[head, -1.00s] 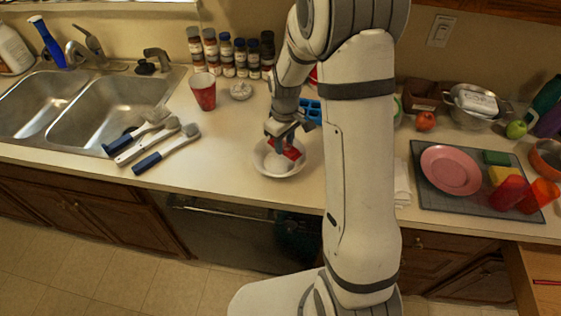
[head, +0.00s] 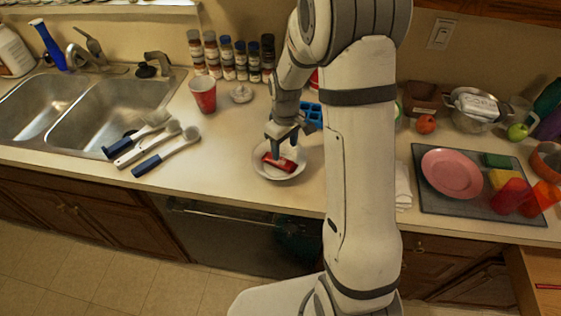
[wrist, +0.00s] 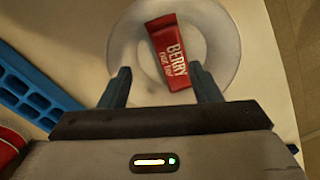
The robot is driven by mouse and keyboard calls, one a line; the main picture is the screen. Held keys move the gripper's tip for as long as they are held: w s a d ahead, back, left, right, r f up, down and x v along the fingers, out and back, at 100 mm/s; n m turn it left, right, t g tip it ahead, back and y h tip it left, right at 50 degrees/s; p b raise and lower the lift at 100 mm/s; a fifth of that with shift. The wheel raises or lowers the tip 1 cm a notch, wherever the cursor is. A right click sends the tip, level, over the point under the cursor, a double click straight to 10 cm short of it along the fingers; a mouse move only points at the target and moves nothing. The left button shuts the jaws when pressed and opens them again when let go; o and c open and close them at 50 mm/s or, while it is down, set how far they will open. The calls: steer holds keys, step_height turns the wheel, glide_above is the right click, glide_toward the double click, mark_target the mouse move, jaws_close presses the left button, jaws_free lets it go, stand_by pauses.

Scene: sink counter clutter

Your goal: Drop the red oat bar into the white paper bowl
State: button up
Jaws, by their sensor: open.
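The red oat bar (head: 281,163) lies inside the white paper bowl (head: 262,173) near the counter's front edge. In the wrist view the bar (wrist: 170,50) shows white lettering reading "BERRY" and rests tilted within the bowl (wrist: 222,40). My gripper (head: 283,146) is just above the bowl. Part of the bowl's near side is hidden by the gripper in the wrist view.
A blue tray (head: 311,114) lies behind the bowl, partly hidden by my arm. A red cup (head: 204,94) and several spice jars (head: 240,58) stand further back. The counter between brushes and bowl is clear.

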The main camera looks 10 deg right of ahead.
step_height(320, 180, up, 7)
steer(key=b, duration=0.1)
steer(key=shift+r, duration=0.1)
stand_by(0.4)
steer(key=s+r+m+t, duration=0.1)
steer(key=s+r+m, duration=0.2)
steer(key=s, duration=0.8)
steer(key=s+r+m+t+b, duration=0.1)
steer(key=s+r+m+t, duration=0.1)
steer(key=s+r, duration=0.4)
steer(key=shift+s+d+m+b, duration=0.25)
steer(key=shift+s+m, duration=0.65)
steer(key=shift+s, duration=1.85)
steer(key=shift+a, duration=0.1)
